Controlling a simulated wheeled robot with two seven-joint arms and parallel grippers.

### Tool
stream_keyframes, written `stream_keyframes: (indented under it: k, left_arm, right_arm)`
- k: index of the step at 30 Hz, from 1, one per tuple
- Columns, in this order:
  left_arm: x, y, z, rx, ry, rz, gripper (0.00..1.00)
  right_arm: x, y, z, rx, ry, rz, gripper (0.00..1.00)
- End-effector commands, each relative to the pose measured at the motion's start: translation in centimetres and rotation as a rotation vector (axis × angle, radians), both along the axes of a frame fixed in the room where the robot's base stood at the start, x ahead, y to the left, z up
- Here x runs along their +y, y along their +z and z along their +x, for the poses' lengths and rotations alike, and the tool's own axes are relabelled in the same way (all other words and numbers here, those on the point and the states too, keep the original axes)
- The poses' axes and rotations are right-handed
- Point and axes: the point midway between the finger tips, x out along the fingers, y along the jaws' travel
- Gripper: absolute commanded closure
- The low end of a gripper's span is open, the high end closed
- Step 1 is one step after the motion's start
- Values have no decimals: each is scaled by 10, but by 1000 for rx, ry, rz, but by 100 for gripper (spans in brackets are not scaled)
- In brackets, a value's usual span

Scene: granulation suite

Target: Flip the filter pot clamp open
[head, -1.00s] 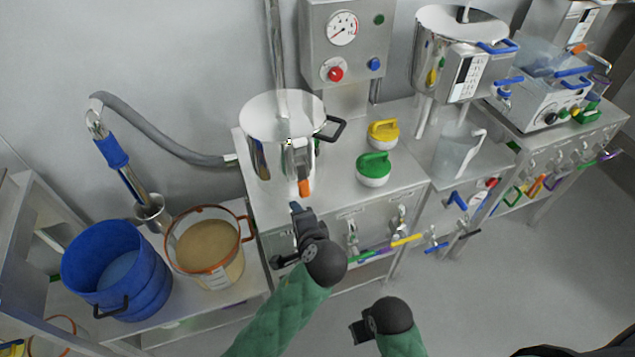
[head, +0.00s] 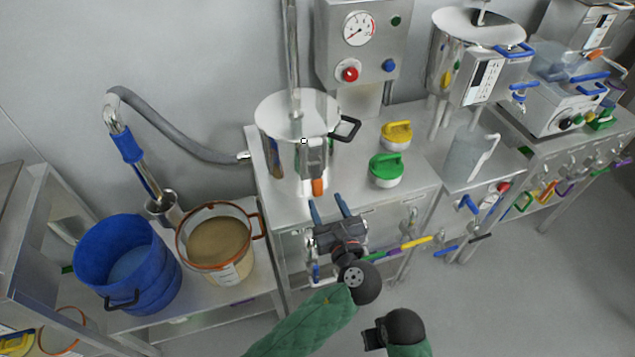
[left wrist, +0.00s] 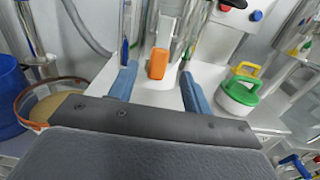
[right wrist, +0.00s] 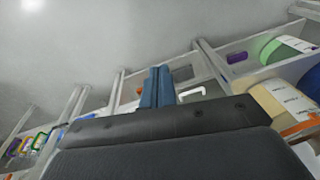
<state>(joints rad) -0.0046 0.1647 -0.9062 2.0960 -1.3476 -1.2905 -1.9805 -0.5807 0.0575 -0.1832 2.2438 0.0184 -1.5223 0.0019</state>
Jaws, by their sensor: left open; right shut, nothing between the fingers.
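The filter pot (head: 283,135) is a shiny steel vessel with a flat lid and a black side handle, on the steel bench. Its clamp (head: 313,160) is a metal lever on the pot's front, hanging down to an orange tip (head: 318,187). My left gripper (head: 329,209) is open just in front of and below the tip, with blue fingers pointing at it. In the left wrist view the orange tip (left wrist: 158,63) shows between the open fingers (left wrist: 156,88), beyond them and apart from both. My right gripper (head: 370,337) is low at the front; its fingers (right wrist: 156,87) are shut and empty.
Green-handled (head: 386,170) and yellow-handled (head: 397,135) round pieces stand right of the pot. A blue tub (head: 127,265) and an orange-rimmed bucket (head: 221,243) stand on the lower left shelf. A gauge box (head: 360,45) is behind. Taps hang along the bench front.

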Motion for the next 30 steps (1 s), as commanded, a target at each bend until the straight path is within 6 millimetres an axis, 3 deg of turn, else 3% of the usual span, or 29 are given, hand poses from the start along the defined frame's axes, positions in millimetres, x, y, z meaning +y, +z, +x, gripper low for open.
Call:
stream_keyframes:
  k: [15,21,29,30]
  left_arm:
    - [20,1,61,0,-1,0,51]
    - [23,0,70,0,0,-2,51]
    - [23,0,71,1,-1,-3,51]
    - [23,0,71,1,-1,-3,55]
  right_arm:
    - [-1,-66,3,6,0,-10,100]
    - [-2,-78,3,6,0,-12,100]
    - [-2,-79,3,5,0,-11,100]
    - [-2,-79,3,4,0,-12,100]
